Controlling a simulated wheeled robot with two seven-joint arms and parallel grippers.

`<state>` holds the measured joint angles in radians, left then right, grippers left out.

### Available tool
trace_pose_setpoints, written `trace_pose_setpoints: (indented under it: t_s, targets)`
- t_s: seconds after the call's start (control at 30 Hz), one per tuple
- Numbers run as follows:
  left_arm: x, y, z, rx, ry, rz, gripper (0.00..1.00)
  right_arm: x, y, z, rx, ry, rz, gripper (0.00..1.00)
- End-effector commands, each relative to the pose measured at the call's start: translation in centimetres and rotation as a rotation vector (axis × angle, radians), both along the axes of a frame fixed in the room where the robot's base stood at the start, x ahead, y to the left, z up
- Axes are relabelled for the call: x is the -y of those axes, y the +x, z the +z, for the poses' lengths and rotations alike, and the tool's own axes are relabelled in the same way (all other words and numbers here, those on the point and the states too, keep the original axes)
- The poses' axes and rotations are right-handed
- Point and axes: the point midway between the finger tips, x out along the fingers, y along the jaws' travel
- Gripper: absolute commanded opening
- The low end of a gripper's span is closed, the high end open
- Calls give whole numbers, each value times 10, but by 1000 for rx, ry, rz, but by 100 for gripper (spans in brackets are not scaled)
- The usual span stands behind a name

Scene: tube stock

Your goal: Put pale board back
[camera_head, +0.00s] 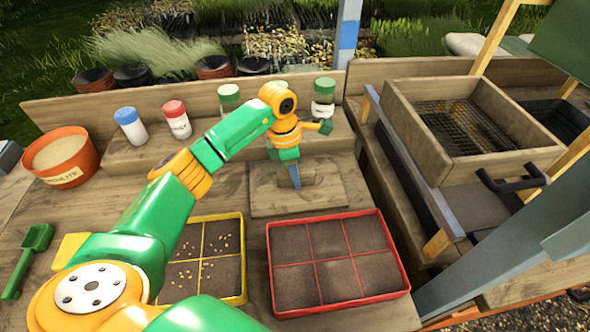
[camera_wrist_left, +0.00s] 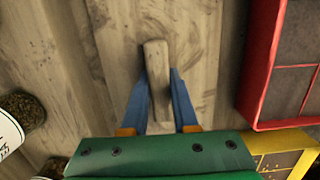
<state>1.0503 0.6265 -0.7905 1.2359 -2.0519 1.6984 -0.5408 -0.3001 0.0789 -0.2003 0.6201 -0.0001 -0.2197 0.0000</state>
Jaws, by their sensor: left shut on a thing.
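The pale board (camera_head: 325,195) is a flat wooden rectangle with a raised wooden grip on top. In the head view it is behind the red tray (camera_head: 379,300); I cannot tell whether it touches the bench. My left gripper (camera_head: 294,183) points down over its middle, with blue fingers shut on the grip. In the left wrist view the grip (camera_wrist_left: 157,62) stands between the fingers of the gripper (camera_wrist_left: 160,90), with the board's bare wood (camera_wrist_left: 115,40) around it. My right gripper is not in view.
A yellow-rimmed seed tray (camera_head: 243,262) is left of the red tray. Bottles, including a red-capped one (camera_head: 177,121), stand on a raised ledge behind. An orange pot (camera_head: 68,160) and green scoop (camera_head: 27,262) are at left. A wooden sieve box (camera_head: 415,130) is at right.

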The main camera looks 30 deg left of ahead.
Motion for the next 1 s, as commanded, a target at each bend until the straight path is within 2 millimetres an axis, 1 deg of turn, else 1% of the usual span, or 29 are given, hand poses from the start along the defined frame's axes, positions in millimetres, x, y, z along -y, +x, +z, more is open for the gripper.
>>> trace_pose_setpoints:
  t_s: [0.17,0.27,0.3,0.37,0.4,0.67,0.73,0.77,0.87,1.0]
  targets:
    - [0,0,0,1,0,0,0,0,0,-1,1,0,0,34]
    - [0,0,-4,1,0,0,0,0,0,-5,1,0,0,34]
    - [0,0,-3,1,1,0,35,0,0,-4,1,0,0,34]
    - [0,0,-3,1,1,0,52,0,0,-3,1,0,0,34]
    - [0,0,-3,1,0,1,57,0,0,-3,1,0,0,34]
    - [0,0,-2,1,0,1,57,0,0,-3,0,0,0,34]
    - [0,0,3,1,0,1,57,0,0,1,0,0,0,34]
    - [0,0,5,3,0,1,57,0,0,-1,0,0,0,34]
    - [-2,0,22,5,-1,2,57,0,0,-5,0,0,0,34]
    - [-7,-4,58,8,0,2,57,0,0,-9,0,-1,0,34]
